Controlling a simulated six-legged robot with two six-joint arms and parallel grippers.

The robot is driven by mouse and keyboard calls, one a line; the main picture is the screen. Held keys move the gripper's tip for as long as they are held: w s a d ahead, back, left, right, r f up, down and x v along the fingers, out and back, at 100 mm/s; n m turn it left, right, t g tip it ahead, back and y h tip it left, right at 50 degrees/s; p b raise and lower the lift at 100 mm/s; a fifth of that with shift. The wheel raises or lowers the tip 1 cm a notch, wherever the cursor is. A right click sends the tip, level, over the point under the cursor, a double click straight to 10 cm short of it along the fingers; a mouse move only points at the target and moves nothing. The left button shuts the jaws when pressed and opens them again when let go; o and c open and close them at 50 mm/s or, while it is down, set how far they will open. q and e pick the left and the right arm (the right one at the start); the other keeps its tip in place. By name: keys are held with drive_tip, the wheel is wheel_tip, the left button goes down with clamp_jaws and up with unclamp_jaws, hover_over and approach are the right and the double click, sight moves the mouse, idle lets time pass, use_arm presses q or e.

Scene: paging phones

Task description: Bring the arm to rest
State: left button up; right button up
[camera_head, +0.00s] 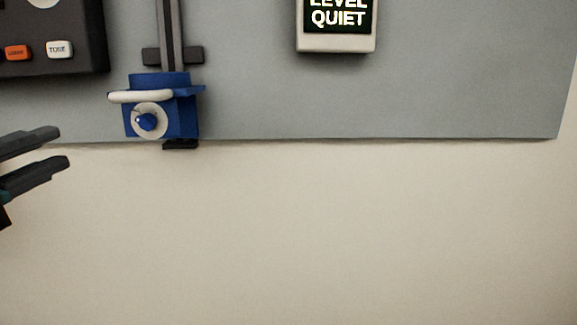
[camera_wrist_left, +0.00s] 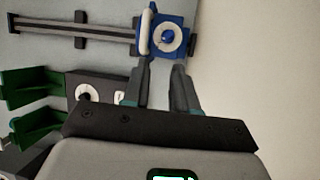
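My left gripper (camera_head: 62,148) comes in at the left edge of the head view, below the dark box and left of the blue slider block (camera_head: 175,108). Its two dark fingers are apart with nothing between them. In the left wrist view the gripper (camera_wrist_left: 163,66) points at the blue block (camera_wrist_left: 172,36), whose white ring and blue knob face me. In the head view the fingers are clear of the block. My right gripper is in neither view.
The blue block sits at the lower end of a dark rail (camera_head: 170,35) on a grey panel (camera_head: 250,95). A dark box (camera_head: 50,35) with orange and white buttons is upper left. A sign (camera_head: 337,25) reads "LEVEL QUIET". Green holders (camera_wrist_left: 35,125) show in the wrist view. The beige area below is clear.

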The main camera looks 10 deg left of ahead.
use_arm(q)
drive_tip(key=w+f+m+g+y+p, duration=0.1)
drive_tip(key=w+f+g+p, duration=0.5)
drive_tip(key=w+f+p, duration=0.6)
drive_tip(key=w+d+f+m+g+p, duration=0.1)
drive_tip(key=w+d+f+g+p, duration=0.1)
drive_tip(key=f, duration=0.4)
drive_tip(key=w+d+f+m+g+p, duration=0.1)
drive_tip(key=w+d+f+g+p, duration=0.15)
drive_tip(key=f, duration=0.45)
drive_tip(key=s+d+f+m+g+p, duration=0.4)
drive_tip(key=s+d+f+p, duration=0.25)
drive_tip(key=f+p, duration=0.2)
drive_tip(key=s+d+f+m+g+h+p, duration=0.1)
drive_tip(key=s+d+f+m+g+p, duration=0.1)
drive_tip(key=s, duration=0.6)
drive_tip(key=s+d+f+m+g+h+p, duration=0.1)
drive_tip(key=s+d+f+m+p, duration=0.3)
drive_tip(key=s+d, duration=0.5)
drive_tip(key=shift+s+g+p, duration=0.2)
drive_tip(key=shift+g+p, duration=0.45)
drive_tip(key=shift+p, duration=0.45)
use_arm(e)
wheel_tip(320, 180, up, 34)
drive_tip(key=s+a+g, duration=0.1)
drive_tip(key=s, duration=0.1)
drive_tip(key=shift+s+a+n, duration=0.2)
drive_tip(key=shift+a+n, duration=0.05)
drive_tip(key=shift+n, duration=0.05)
